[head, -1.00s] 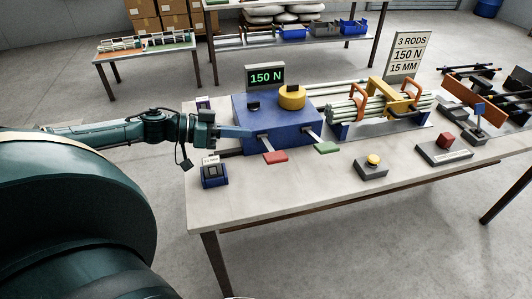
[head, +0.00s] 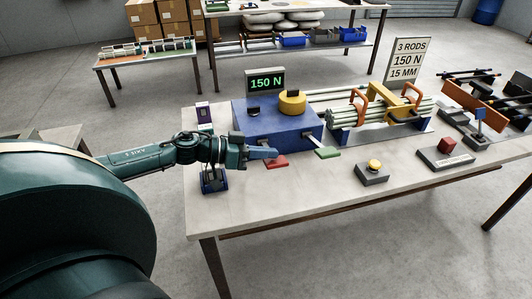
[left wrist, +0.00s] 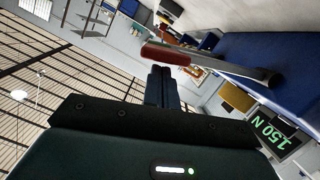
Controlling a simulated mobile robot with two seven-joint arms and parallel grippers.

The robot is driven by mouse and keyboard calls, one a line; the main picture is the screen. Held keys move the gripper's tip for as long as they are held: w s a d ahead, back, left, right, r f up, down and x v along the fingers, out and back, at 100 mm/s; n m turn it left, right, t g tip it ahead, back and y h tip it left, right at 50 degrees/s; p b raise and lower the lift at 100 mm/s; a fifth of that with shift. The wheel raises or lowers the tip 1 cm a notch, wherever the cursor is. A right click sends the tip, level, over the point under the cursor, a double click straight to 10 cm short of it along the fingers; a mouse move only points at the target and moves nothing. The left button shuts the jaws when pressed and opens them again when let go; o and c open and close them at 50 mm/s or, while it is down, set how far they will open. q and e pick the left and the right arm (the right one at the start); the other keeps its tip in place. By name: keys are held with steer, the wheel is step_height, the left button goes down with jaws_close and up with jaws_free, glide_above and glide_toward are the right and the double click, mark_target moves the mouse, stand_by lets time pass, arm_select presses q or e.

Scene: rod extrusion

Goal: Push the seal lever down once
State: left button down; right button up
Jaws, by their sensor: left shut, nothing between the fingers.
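The blue box (head: 250,122) on the table carries two levers on its front: a red-ended lever (head: 279,163) and a green-ended lever (head: 327,152). I cannot tell from any label which is the seal lever. In the left wrist view the shut fingertips (left wrist: 162,75) point toward the red lever end (left wrist: 166,55), whose metal shaft (left wrist: 230,71) runs to the blue box (left wrist: 280,60). I cannot tell whether they touch. My right gripper is not in view.
A display (head: 265,82) reads 150 N behind the box, and a yellow round part (head: 292,101) sits on top. A yellow button box (head: 372,172) is at the front right.

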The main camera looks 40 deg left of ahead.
arm_select(q)
steer(key=shift+f, duration=0.15)
steer(key=shift+s+d+f, duration=0.15)
steer(key=shift+f, duration=0.1)
steer(key=f, duration=0.1)
steer(key=f+m, duration=0.1)
steer(key=f, duration=0.1)
steer(key=s+d+f+m, duration=0.1)
steer(key=shift+f+t+y+p, duration=0.3)
steer(key=shift+f+y+p, duration=0.05)
steer(key=shift+y+p, duration=0.05)
steer(key=shift+f+m, duration=0.25)
steer(key=shift+m, duration=0.05)
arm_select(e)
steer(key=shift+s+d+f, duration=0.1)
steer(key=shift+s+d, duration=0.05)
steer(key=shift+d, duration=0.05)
